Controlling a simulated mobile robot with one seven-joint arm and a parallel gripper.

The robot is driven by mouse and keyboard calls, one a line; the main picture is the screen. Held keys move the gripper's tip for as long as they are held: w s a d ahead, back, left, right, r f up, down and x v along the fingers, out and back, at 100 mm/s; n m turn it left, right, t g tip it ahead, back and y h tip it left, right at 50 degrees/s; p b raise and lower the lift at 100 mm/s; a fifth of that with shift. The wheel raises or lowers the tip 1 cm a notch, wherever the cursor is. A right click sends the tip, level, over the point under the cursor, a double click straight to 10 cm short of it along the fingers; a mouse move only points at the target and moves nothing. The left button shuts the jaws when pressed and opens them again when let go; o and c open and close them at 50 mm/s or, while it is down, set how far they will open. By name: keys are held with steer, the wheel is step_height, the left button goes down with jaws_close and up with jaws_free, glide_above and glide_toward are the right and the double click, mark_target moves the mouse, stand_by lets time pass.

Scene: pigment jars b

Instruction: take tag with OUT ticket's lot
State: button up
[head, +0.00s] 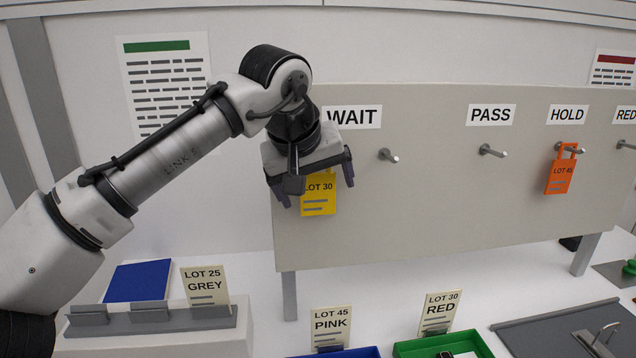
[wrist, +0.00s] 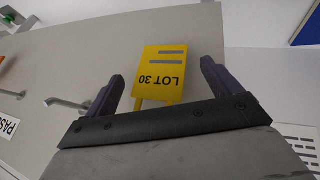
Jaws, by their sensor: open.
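A yellow tag (head: 318,200) reading LOT 30 hangs at the left end of the board, below the WAIT sign; its top is hidden by my gripper in the head view. It shows upside down in the wrist view (wrist: 160,66). My gripper (head: 316,186) is open, with one finger on either side of the yellow tag and a gap to each. An orange tag (head: 561,176) reading LOT 45 hangs from the HOLD peg. Cream tickets read LOT 25 GREY (head: 205,286), LOT 45 PINK (head: 331,327) and LOT 30 RED (head: 439,312). No OUT label is readable.
The grey board (head: 430,210) has bare pegs by WAIT (head: 388,155) and PASS (head: 492,151). Below are a grey slotted rack (head: 150,321), a blue tray (head: 362,353) and a green tray (head: 440,343). A grey mat (head: 540,325) lies at right.

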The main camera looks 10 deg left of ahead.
steer(key=shift+w+f, duration=0.1)
steer(key=shift+f, duration=0.05)
steer(key=c, duration=1.2)
